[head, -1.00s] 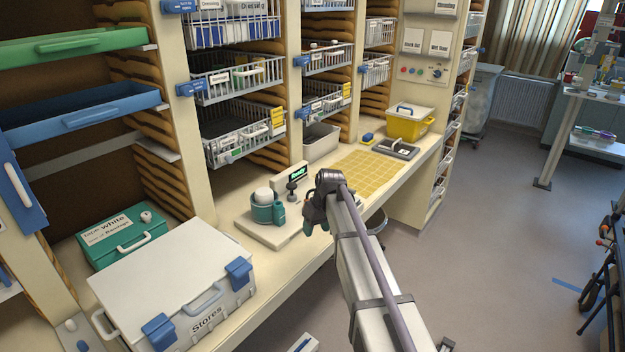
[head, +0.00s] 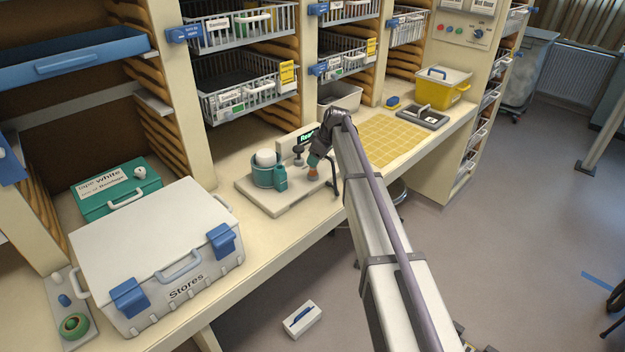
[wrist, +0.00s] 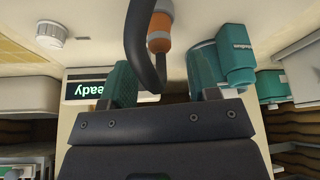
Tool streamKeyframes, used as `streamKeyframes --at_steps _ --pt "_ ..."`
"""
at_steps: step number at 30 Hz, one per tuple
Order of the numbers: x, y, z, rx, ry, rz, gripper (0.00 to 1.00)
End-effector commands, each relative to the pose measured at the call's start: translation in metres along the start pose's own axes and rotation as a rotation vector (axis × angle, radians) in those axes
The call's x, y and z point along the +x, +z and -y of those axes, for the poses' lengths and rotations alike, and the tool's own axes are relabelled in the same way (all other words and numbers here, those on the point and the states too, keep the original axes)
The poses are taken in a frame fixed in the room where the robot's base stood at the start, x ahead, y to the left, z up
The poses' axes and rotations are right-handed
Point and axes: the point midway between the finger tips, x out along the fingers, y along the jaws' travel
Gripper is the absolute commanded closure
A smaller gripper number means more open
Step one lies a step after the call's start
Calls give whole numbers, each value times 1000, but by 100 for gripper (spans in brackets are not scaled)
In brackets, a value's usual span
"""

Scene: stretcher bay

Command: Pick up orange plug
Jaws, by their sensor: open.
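The orange plug (wrist: 159,42) shows at the top middle of the wrist view, with a grey upper part and a dark cable curving in front of it. In the head view the orange plug (head: 313,174) is a small spot above the white board (head: 258,203) on the counter, just below my gripper (head: 315,160). In the wrist view my gripper (wrist: 163,82) is open, its teal fingers apart and empty, with the plug in line with the gap beyond them. The plug's far end and whether the fingers touch it cannot be told.
A teal holder with a white round top (head: 266,170) and a teal bottle (head: 280,178) stand close left of my gripper. A dark display (head: 303,138) stands behind. The stores case (head: 150,240) fills the counter's left; a yellow grid mat (head: 388,138) lies right.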

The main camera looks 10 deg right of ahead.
Motion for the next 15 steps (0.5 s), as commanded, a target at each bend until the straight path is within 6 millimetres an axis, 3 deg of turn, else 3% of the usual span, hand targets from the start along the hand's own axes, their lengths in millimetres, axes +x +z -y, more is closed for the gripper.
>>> streamKeyframes --at_steps 4,11,15 --pt "6 1 0 1 0 0 45" --pt "52 4 2 2 1 1 45" --pt "52 1 2 2 1 1 45"
